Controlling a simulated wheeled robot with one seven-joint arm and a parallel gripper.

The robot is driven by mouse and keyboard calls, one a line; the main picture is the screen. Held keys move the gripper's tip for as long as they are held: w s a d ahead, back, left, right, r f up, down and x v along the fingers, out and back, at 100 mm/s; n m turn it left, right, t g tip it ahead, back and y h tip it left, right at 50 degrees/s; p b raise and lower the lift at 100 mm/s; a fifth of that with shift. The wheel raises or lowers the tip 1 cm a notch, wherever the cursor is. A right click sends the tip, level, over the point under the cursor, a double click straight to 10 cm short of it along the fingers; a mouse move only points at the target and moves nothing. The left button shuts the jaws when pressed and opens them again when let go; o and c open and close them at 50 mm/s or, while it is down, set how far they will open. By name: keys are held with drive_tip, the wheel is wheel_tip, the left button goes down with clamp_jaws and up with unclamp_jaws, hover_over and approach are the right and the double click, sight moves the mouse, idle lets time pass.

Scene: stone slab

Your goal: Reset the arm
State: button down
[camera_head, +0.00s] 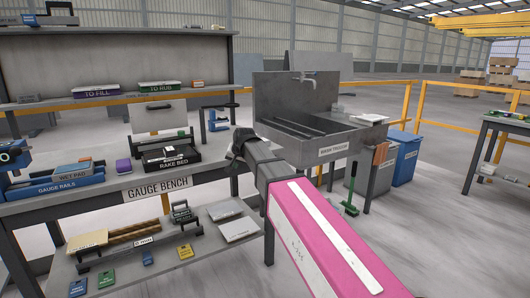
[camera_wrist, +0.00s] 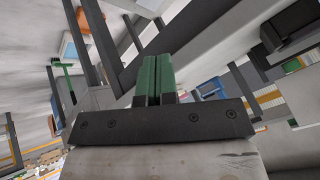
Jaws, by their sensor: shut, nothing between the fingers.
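My gripper shows in the wrist view (camera_wrist: 157,78) as two green fingers pressed together, with nothing between them. In the head view my arm reaches forward from the lower right, and the dark end of my gripper (camera_head: 238,146) is in front of the right end of the gauge bench (camera_head: 105,207). From there its fingers are hard to make out. It looks clear of the bench things, though the exact gap cannot be told.
The bench carries the rake bed (camera_head: 172,157) and blue gauge rails (camera_head: 55,186), with a loaded lower shelf (camera_head: 215,250). The wash trough (camera_head: 325,140) stands behind my arm, beside grey (camera_head: 380,172) and blue bins (camera_head: 406,155). Open floor (camera_head: 440,220) lies to the right.

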drive_tip(key=s+d+f+g+h, duration=0.1)
drive_tip(key=s+d+f, duration=0.3)
drive_tip(key=d+f, duration=0.45)
drive_tip(key=s+d+f+g+h, duration=0.1)
drive_tip(key=s+d+f, duration=0.3)
drive_tip(key=d+f, duration=0.45)
drive_tip(key=s+d+f+n+g+h, duration=0.1)
drive_tip(key=s+d+f+g, duration=0.2)
drive_tip(key=s+d+f, duration=1)
drive_tip(key=s+d, duration=0.1)
drive_tip(key=s, duration=0.1)
drive_tip(key=shift+s+d+f+g, duration=0.15)
drive_tip(key=shift+s+g, duration=0.15)
drive_tip(key=shift+g, duration=0.1)
